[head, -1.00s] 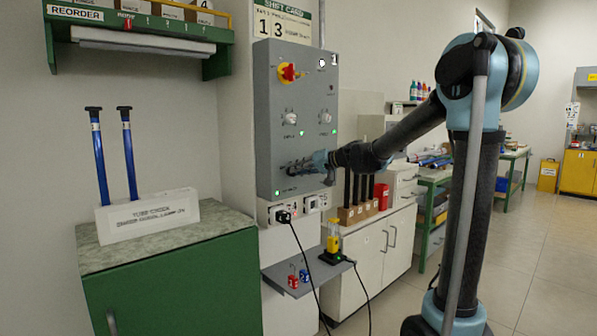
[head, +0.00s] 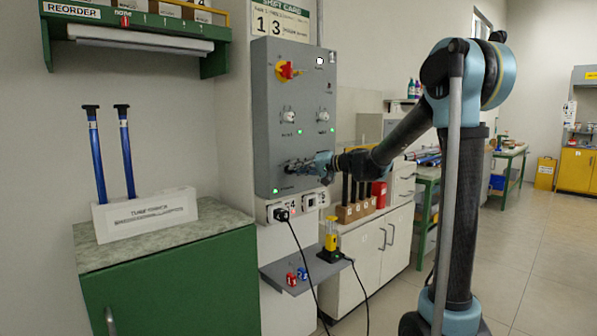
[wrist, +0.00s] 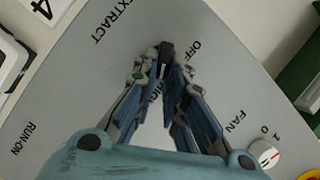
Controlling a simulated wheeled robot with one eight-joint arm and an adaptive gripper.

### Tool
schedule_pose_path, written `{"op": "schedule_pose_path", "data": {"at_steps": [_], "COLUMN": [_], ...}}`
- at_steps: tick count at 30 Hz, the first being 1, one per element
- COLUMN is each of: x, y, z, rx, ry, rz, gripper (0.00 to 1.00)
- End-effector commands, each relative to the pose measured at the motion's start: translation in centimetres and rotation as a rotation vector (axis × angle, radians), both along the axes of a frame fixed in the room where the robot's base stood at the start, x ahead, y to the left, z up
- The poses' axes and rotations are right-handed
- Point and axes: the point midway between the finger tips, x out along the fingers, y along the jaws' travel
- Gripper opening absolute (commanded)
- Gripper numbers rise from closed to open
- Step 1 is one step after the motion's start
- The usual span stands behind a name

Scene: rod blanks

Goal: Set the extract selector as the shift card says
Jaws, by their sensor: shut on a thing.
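The grey control panel (head: 265,112) hangs on the wall; it fills most of the wrist view (wrist: 70,95). The extract selector (wrist: 166,52) shows as a small dark knob near the printed words EXTRACT, OFF and a partly hidden HIGH; RUN-ON is printed further off. My gripper (wrist: 165,66) is shut on this knob, its fingertips on both sides. I cannot tell clearly which mark the knob points to. In the head view my gripper (head: 296,166) is at the panel's lower part and hides the selector. The shift card (head: 284,22) above shows a large 1 and 3; its small print is unreadable.
A red and yellow switch (head: 287,70) and two white knobs (head: 288,115) sit higher on the panel. Sockets with a plugged black cable (head: 281,214) and a grey shelf (head: 300,275) are below. A green cabinet (head: 180,290) stands left.

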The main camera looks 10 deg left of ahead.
Motion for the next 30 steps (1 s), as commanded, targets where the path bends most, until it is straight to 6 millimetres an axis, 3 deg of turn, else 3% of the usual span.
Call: {"op": "schedule_pose_path", "data": {"at_steps": [5,6,8,21,30], "x": [0.1,0.1,0.1,-0.1,-1.4], "y": [-0.2,-0.2,-0.1,-0.4,-4.7], "z": [-0.2,-0.2,-0.2,0.0,0.8], "rx": [-0.005,-0.005,-0.004,-0.002,-0.002], "ry": [-0.002,-0.002,-0.001,-0.001,0.0], "rz": [-0.004,-0.004,-0.004,-0.002,-0.005], "gripper": [0.0,0.18,0.32,0.32,0.32]}}
